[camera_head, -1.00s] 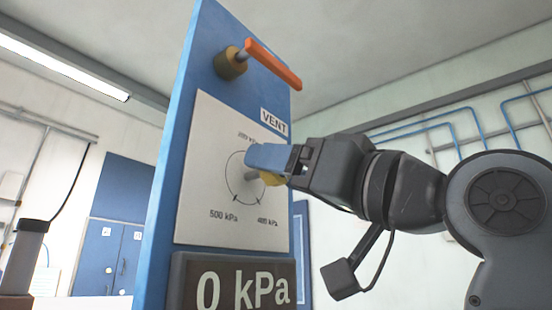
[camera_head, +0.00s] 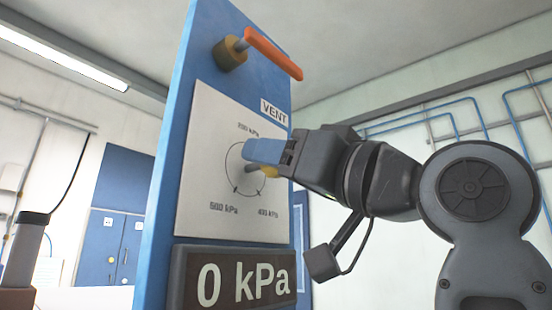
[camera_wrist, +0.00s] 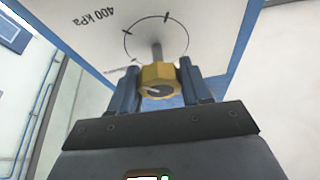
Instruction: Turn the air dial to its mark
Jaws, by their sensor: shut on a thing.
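The air dial is a brass-coloured knob (camera_wrist: 159,84) on a grey stem, at the centre of a black circle on the white dial plate (camera_head: 205,150). The plate has marks and labels, among them 500 kPa at the lower left. My gripper (camera_wrist: 160,85) is shut on the knob, one blue finger on each side in the wrist view. In the head view my gripper (camera_head: 264,160) comes from the right, and its fingers hide most of the knob. The display (camera_head: 240,285) below the plate reads 0 kPa.
An orange lever (camera_head: 272,54) on a brass fitting sticks out of the blue panel (camera_head: 172,180) above the VENT label (camera_head: 274,112). Blue cabinets (camera_head: 112,245) stand behind at the left. Blue pipes run along the wall at the right.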

